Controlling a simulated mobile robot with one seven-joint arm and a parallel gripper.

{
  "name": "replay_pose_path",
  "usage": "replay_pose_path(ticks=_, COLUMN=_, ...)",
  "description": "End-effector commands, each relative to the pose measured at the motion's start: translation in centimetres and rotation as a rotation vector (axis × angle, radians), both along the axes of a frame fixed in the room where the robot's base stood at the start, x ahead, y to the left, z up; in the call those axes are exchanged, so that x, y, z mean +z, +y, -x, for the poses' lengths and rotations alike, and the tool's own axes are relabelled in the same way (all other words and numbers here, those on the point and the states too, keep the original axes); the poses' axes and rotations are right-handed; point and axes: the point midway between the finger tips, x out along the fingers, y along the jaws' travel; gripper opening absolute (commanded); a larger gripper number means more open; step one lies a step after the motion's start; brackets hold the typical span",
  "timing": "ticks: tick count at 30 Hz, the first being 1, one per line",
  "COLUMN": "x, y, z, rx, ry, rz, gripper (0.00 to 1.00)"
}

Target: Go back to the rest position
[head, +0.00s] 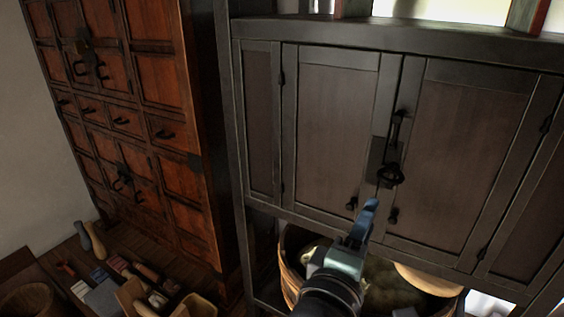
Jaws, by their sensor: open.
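My gripper (364,222) points up and away in front of a dark wooden cabinet (300,210), below and left of its central black latch (390,174). Its jaws are open and nothing shows between them. I see it mostly from behind, so the gap between the fingers is hard to make out. Both cabinet doors, the left door (335,120) and the right door (465,150), look shut. I cannot tell how far the fingertips are from the doors.
A tall reddish wooden chest (165,60) with black handles stands at left. A wooden tub (291,262) sits under the cabinet, behind my arm. Small boxes and tools, including a wooden tray (200,307), lie low at left. A pale wall (40,170) is at far left.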

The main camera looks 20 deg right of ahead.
Motion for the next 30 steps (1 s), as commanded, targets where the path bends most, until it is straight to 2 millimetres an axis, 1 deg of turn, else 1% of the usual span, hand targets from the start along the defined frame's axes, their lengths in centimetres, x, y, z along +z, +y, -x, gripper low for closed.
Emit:
replay_pose_path(ticks=3, x=0.1, y=0.1, z=-0.1, rx=0.003, ry=-0.006, rz=-0.002, gripper=0.44)
replay_pose_path(ticks=4, x=0.5, y=0.4, z=-0.3, rx=0.017, ry=-0.033, rz=-0.013, gripper=0.44)
replay_pose_path(ticks=5, x=1.0, y=0.8, z=-0.6, rx=0.036, ry=-0.068, rz=-0.028, gripper=0.44)
replay_pose_path(ticks=7, x=3.0, y=2.5, z=-1.6, rx=0.11, ry=-0.195, rz=-0.092, gripper=0.44)
replay_pose_path(ticks=8, x=4.2, y=3.6, z=-2.1, rx=0.154, ry=-0.267, rz=-0.131, gripper=0.44)
replay_pose_path(ticks=10, x=7.6, y=6.6, z=-3.1, rx=0.287, ry=-0.462, rz=-0.247, gripper=0.44)
replay_pose_path(ticks=11, x=9.2, y=8.1, z=-3.3, rx=0.354, ry=-0.549, rz=-0.305, gripper=0.44)
replay_pose_path(ticks=12, x=11.5, y=10.1, z=-3.3, rx=0.449, ry=-0.666, rz=-0.39, gripper=0.44)
replay_pose_path(ticks=13, x=13.2, y=11.6, z=-3.2, rx=0.521, ry=-0.747, rz=-0.456, gripper=0.44)
replay_pose_path(ticks=14, x=14.9, y=13.1, z=-2.9, rx=0.594, ry=-0.824, rz=-0.52, gripper=0.44)
replay_pose_path(ticks=15, x=17.0, y=15.1, z=-2.3, rx=0.691, ry=-0.918, rz=-0.609, gripper=0.44)
replay_pose_path(ticks=17, x=19.9, y=17.7, z=-1.0, rx=0.833, ry=-1.036, rz=-0.739, gripper=0.44)
replay_pose_path(ticks=18, x=21.6, y=19.2, z=0.0, rx=0.922, ry=-1.102, rz=-0.819, gripper=0.44)
replay_pose_path(ticks=21, x=24.7, y=22.1, z=2.5, rx=1.106, ry=-1.214, rz=-0.992, gripper=0.44)
replay_pose_path(ticks=24, x=26.6, y=23.7, z=4.4, rx=1.228, ry=-1.27, rz=-1.107, gripper=0.44)
replay_pose_path(ticks=25, x=26.9, y=24.0, z=4.7, rx=1.249, ry=-1.279, rz=-1.128, gripper=0.44)
replay_pose_path(ticks=27, x=27.4, y=24.4, z=5.3, rx=1.283, ry=-1.291, rz=-1.161, gripper=0.44)
replay_pose_path(ticks=30, x=27.6, y=24.5, z=5.4, rx=1.294, ry=-1.295, rz=-1.174, gripper=0.44)
